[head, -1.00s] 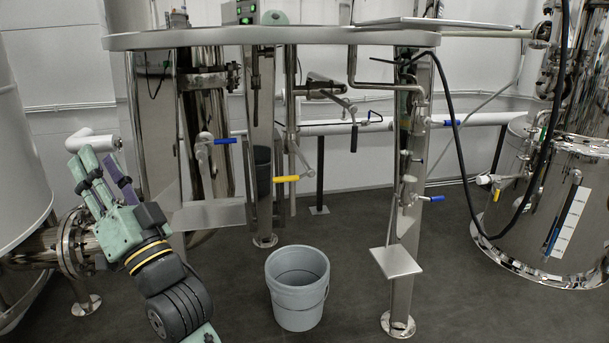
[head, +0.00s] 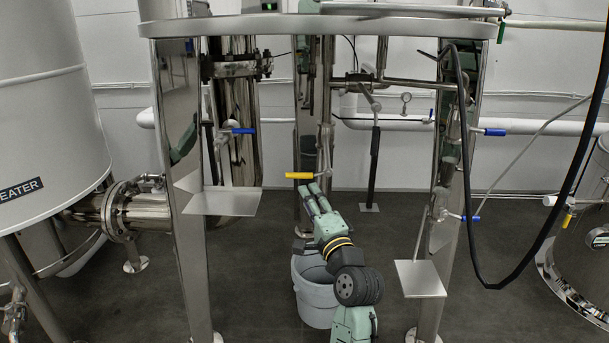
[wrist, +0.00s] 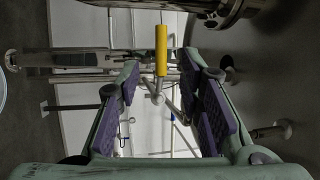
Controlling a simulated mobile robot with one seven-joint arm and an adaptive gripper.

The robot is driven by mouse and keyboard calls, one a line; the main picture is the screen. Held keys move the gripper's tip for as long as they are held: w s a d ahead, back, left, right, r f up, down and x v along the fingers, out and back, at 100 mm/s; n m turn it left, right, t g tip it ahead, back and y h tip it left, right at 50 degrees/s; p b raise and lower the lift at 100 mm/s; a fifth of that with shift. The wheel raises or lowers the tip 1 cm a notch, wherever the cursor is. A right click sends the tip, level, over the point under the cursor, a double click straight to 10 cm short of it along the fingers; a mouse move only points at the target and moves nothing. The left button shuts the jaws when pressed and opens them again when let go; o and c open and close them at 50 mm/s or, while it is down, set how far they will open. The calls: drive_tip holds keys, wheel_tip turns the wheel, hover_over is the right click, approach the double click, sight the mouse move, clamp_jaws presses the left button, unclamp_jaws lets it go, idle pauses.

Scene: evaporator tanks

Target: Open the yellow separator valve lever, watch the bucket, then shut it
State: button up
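The yellow separator valve lever (head: 299,175) sticks out sideways to the left from a thin vertical pipe under the round metal platform. In the wrist view the yellow lever (wrist: 161,50) shows ahead, between and beyond the finger pads. My gripper (head: 312,192) is just below and in front of the lever in the head view. Its two purple-padded fingers (wrist: 165,103) are apart with nothing between them. The grey bucket (head: 316,298) stands on the floor below, partly hidden by my arm. I cannot see into most of it.
Steel legs (head: 181,250) and a small metal shelf (head: 222,201) stand left of my arm. A tilted plate (head: 420,278) and blue-handled valves (head: 495,132) are at right. A black hose (head: 472,230) hangs there. The floor between the legs is mostly clear.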

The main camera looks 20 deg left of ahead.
sight(296, 177)
drive_tip(key=p+x, duration=0.1)
drive_tip(key=x, duration=0.9)
drive_tip(key=shift+a+r+p, duration=0.1)
drive_tip(key=shift+a+p, duration=0.1)
drive_tip(key=shift+p, duration=0.2)
clamp_jaws()
